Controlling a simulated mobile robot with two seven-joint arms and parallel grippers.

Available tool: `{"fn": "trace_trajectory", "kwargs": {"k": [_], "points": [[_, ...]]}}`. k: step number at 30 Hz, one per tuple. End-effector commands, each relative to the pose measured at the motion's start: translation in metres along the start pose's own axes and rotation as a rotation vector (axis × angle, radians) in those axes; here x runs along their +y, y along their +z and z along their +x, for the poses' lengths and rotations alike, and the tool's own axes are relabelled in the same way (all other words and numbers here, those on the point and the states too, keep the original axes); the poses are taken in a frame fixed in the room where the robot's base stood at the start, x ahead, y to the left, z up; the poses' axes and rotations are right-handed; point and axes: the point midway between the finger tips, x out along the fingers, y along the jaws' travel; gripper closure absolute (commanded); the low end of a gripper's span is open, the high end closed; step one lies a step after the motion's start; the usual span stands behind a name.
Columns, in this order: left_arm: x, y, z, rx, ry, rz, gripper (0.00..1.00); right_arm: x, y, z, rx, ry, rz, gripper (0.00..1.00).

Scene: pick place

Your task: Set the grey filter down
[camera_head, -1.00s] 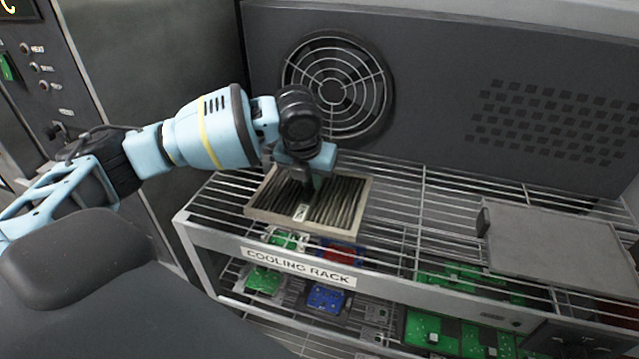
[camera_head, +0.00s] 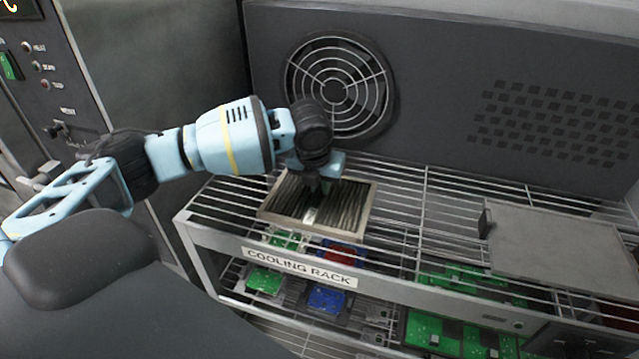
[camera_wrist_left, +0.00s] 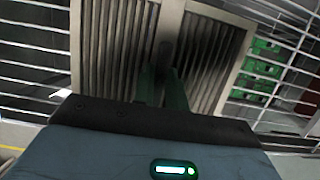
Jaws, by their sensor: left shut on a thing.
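The grey filter (camera_head: 347,209), a flat square frame with dark pleats, is at the top wire shelf of the cooling rack (camera_head: 215,229), toward its left end. My left gripper (camera_head: 322,188) is above its middle and shut on it. In the left wrist view the filter (camera_wrist_left: 215,52) fills the middle, with the two fingers of the gripper (camera_wrist_left: 163,88) close together at its central bar. I cannot tell whether the filter touches the wires. My right gripper is not in view.
A grey flat panel (camera_head: 560,248) lies on the right of the shelf. Bare wires lie between it and the filter. A dark wall with a round fan (camera_head: 338,85) stands behind. Green and blue circuit boards (camera_head: 327,299) lie on the lower level.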

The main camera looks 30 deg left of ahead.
Motion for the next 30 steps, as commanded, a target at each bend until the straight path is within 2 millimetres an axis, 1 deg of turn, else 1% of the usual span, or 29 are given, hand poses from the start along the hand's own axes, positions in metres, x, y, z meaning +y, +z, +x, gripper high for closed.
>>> {"fn": "trace_trajectory", "kwargs": {"k": [6, 7, 11, 19, 23, 26, 30], "points": [[-0.001, -0.001, 0.003, 0.000, -0.001, 0.000, 1.00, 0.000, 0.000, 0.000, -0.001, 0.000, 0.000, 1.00], [0.000, -0.001, 0.003, 0.001, -0.001, 0.000, 0.82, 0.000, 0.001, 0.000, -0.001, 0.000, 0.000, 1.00], [0.000, -0.001, 0.003, 0.001, -0.001, 0.000, 0.65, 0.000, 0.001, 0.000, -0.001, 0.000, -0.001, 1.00], [0.000, -0.001, 0.002, 0.000, -0.001, 0.000, 0.64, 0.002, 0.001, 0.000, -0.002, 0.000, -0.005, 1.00], [0.000, 0.001, -0.004, -0.002, -0.001, 0.000, 0.64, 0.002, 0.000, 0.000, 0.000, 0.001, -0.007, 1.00], [-0.001, 0.001, -0.018, -0.004, -0.003, 0.001, 0.64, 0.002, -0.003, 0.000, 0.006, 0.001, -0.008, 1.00], [-0.001, 0.002, -0.045, -0.006, -0.003, 0.002, 0.64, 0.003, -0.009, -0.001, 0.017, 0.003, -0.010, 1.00]]}}
